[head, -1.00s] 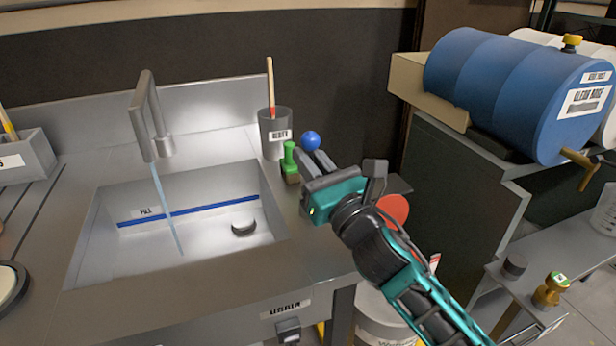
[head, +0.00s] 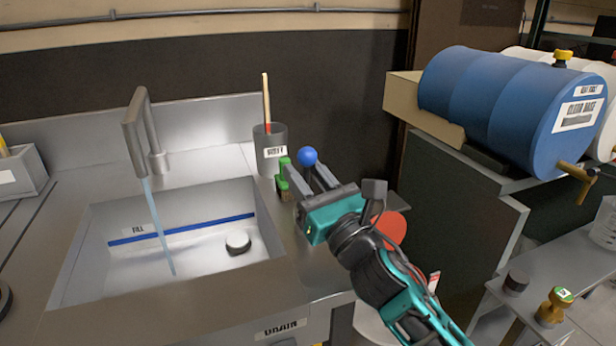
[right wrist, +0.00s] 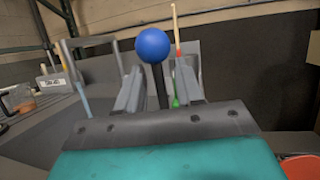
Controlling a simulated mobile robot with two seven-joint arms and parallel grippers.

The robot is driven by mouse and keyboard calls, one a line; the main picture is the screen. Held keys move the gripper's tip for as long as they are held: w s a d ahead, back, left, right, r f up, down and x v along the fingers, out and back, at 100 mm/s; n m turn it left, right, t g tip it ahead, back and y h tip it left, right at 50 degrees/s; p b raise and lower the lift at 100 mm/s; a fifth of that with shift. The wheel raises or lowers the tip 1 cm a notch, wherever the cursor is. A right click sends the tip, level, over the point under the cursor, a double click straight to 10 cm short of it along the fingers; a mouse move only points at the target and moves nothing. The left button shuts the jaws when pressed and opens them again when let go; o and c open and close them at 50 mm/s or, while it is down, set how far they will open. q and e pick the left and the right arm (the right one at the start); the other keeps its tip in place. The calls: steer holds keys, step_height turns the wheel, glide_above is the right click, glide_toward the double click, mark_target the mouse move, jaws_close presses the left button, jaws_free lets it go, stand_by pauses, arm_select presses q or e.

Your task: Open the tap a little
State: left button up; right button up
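The tap (head: 139,131) is a grey bent spout over the back of the sink (head: 85,250). A thin stream of water (head: 158,228) runs from it into the basin. A blue ball knob (head: 308,156) stands on the counter right of the sink; the right wrist view shows the ball (right wrist: 153,45) on a dark upright stem (right wrist: 161,88). My right gripper (head: 304,170) is open, close to the knob, its fingers apart on either side of the stem and below the ball. I cannot tell whether a finger touches it. My left gripper is out of view.
A grey cup (head: 270,160) with a brush and a green-handled item (head: 284,180) stand close beside the right gripper. The counter's right edge is near my arm.

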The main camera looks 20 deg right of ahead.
steer(key=shift+s, duration=0.1)
steer(key=b+v, duration=0.2)
steer(key=v, duration=0.9)
steer(key=shift+s+d+f, duration=0.1)
steer(key=shift+s+f, duration=0.05)
steer(key=shift+f, duration=0.05)
steer(key=shift+s+d+f, duration=0.1)
steer(key=shift+s, duration=0.5)
